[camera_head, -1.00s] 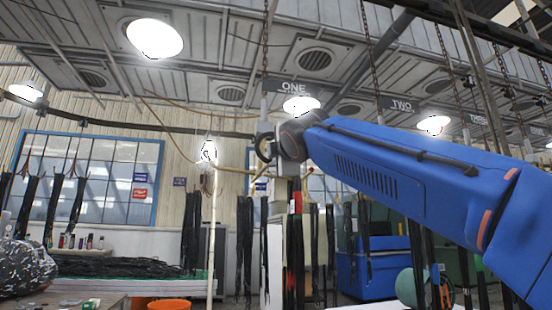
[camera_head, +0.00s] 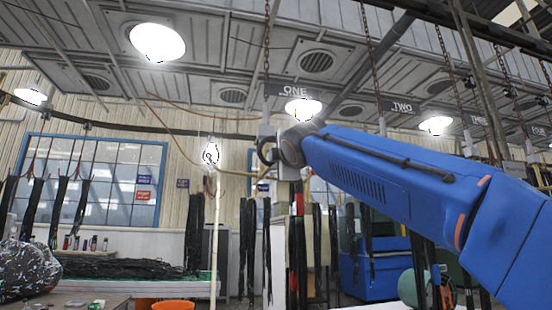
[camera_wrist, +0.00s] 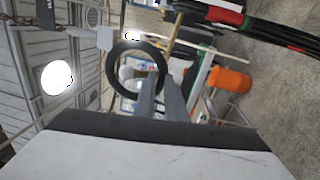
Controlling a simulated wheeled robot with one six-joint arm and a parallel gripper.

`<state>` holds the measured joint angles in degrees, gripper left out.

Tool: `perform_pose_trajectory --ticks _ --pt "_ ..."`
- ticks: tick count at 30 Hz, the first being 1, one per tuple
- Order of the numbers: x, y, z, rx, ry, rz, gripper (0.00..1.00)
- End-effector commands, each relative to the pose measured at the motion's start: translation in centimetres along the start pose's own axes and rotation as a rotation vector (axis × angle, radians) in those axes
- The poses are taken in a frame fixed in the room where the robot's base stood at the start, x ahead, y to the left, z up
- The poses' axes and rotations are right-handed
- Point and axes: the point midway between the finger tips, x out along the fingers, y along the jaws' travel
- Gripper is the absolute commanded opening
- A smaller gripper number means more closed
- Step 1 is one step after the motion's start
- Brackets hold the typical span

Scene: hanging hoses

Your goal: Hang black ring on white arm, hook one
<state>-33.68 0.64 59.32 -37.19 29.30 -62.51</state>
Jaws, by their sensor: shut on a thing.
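The black ring (camera_wrist: 112,64) is held upright in the wrist view, its opening facing the camera. My gripper (camera_wrist: 158,78) is shut on the ring's lower right edge. In the head view the ring (camera_head: 262,153) is at the tip of my gripper (camera_head: 276,160). The white arm (camera_wrist: 90,37) hangs from a chain, just left of and beyond the ring. It also shows in the head view (camera_head: 265,124), under the ONE sign (camera_head: 295,91) and directly above the ring. I cannot tell whether ring and white arm touch. The hook's tip is hidden.
More chains hang to the right, with the TWO sign (camera_head: 402,107) on one. A pale upright pole (camera_head: 214,235) stands left of my gripper. Black hoses (camera_head: 247,240) hang below and behind. An orange bucket (camera_wrist: 230,79) shows in the wrist view.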

Motion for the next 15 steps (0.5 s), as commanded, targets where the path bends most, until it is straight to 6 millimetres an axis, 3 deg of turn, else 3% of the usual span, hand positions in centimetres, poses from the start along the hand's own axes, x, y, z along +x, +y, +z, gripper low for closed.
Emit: perform_pose_trajectory --ticks 1,15 --pt "1.9 -1.1 -0.1 -0.014 -0.002 0.004 0.00" --pt "3.2 -4.2 -0.5 -0.014 0.000 -0.007 0.00"
